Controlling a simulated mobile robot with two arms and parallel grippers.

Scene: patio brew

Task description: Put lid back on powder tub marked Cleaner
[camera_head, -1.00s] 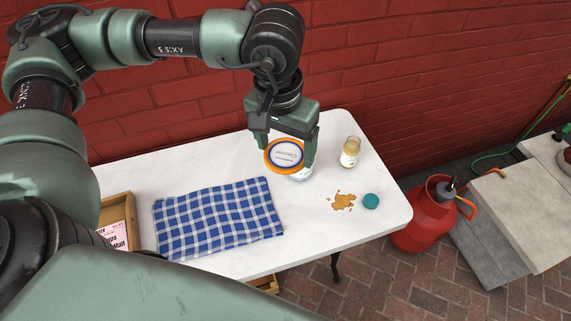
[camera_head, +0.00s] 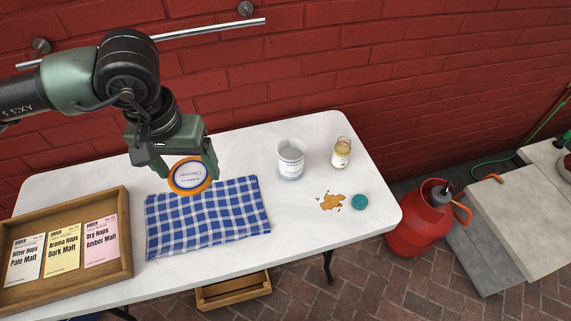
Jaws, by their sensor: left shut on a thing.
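My left gripper (camera_head: 186,174) is shut on an orange-rimmed lid (camera_head: 190,175) with a white and blue face that reads Cleaner. It holds the lid tilted toward the camera, in front of the upper left part of the blue checked cloth. The powder tub (camera_head: 291,160), white and grey, stands upright and open-topped on the white table, to the right of the lid and apart from it. Its label is too small to read. My right gripper is not in view.
A small jar (camera_head: 341,153) stands right of the tub. Brown spilled grains (camera_head: 330,201) and a teal cap (camera_head: 360,202) lie in front of it. The checked cloth (camera_head: 208,214) lies left of these. A wooden tray (camera_head: 128,232) with several packets is at the left. A red gas cylinder (camera_head: 420,225) stands beyond the table.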

